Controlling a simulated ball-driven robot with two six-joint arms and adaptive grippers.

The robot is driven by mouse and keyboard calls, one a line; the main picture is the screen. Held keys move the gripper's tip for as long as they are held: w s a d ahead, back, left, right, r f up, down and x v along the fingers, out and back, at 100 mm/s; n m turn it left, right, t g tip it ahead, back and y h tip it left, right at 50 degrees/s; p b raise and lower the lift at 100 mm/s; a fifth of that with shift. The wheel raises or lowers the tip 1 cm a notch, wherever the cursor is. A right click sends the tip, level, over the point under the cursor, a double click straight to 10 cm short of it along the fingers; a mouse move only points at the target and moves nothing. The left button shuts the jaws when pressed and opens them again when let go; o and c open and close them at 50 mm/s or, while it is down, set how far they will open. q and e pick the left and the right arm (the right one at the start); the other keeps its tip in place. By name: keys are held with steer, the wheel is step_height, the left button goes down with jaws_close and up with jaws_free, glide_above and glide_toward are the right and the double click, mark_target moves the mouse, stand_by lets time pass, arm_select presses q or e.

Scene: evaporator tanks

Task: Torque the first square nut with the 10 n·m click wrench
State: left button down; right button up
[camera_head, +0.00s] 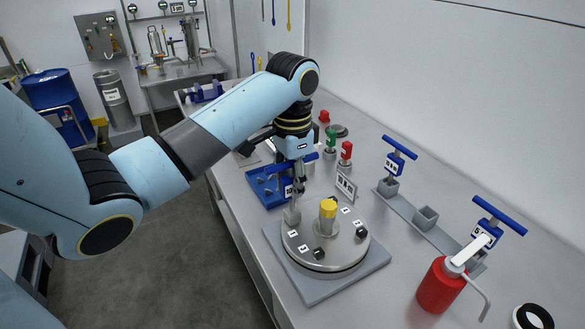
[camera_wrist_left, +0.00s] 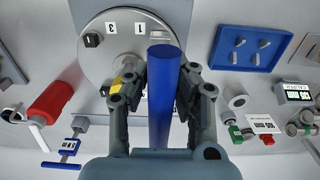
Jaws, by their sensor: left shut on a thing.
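My left gripper (camera_head: 299,185) is shut on the blue handle of a T-shaped click wrench (camera_head: 289,188) whose label starts with 10. The handle (camera_wrist_left: 163,95) fills the space between the fingers in the left wrist view. The wrench is upright, its grey socket end (camera_head: 292,215) down at the far-left edge of the round metal lid (camera_head: 345,262). I cannot tell whether it is seated on a nut; any nut there is hidden. Dark square nuts (camera_head: 319,255) (camera_wrist_left: 93,40) show elsewhere on the lid, beside number labels. My right gripper is out of view.
A yellow-topped post (camera_head: 327,210) stands mid-lid. A blue tray (camera_head: 262,194) lies behind. At right, a rack (camera_head: 408,211) has an empty socket between two blue-handled wrenches (camera_head: 399,148) (camera_head: 498,215). A red bottle (camera_head: 441,285) stands in front. Red and green items (camera_head: 346,151) stand behind.

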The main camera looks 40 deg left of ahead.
arm_select(q)
steer(key=shift+m, duration=1.3)
steer(key=shift+m, duration=1.3)
steer(key=shift+m, duration=1.2)
